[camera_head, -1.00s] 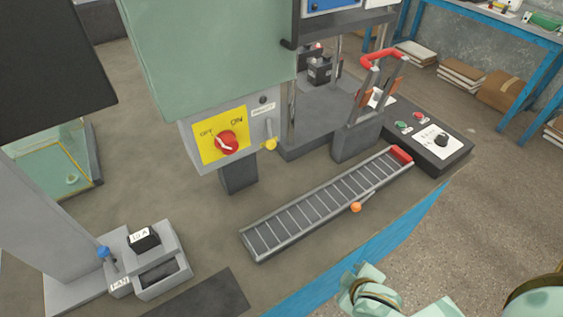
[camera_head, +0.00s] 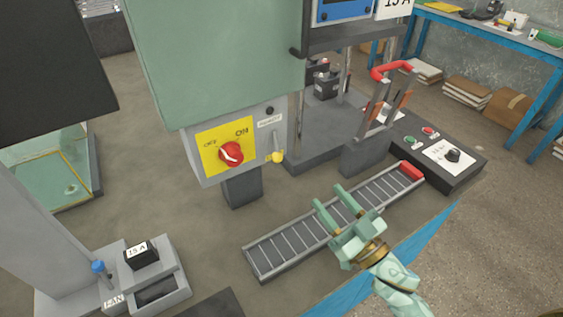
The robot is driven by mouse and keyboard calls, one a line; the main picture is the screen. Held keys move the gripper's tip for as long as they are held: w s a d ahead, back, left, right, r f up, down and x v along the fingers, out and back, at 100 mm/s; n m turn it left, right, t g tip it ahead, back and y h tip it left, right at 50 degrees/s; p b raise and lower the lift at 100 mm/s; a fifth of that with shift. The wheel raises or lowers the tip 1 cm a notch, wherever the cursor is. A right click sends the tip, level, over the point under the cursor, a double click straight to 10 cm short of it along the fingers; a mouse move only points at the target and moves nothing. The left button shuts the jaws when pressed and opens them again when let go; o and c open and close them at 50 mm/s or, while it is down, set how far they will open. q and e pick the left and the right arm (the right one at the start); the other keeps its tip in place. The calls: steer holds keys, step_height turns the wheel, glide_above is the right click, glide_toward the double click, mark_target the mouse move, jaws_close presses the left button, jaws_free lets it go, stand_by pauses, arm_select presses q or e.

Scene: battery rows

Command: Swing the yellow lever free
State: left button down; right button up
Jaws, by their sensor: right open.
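The yellow-knobbed lever (camera_head: 277,156) hangs from the side of the grey control box, its thin metal rod pointing down to the yellow knob. It sits just right of the yellow OFF/ON plate (camera_head: 213,157) with its red rotary switch (camera_head: 231,153). My right gripper (camera_head: 329,196) is open and empty over the roller conveyor, below and to the right of the lever, apart from it. My left gripper is not in view.
The roller conveyor (camera_head: 285,247) runs under my right gripper to a red end stop (camera_head: 411,171). A red-handled frame (camera_head: 391,70) and a button box (camera_head: 447,157) stand at right.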

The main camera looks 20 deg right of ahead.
mark_target(277, 146)
arm_select(q)
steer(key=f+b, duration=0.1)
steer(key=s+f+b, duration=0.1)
steer(key=b, duration=0.1)
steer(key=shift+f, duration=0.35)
arm_select(e)
steer(key=w+a+r+y, duration=0.1)
steer(key=w+a, duration=0.5)
steer(key=w, duration=0.7)
steer(key=shift+w+a+r+n+y, duration=0.2)
steer(key=shift+r+n+y, duration=0.1)
steer(key=shift+r+y, duration=0.15)
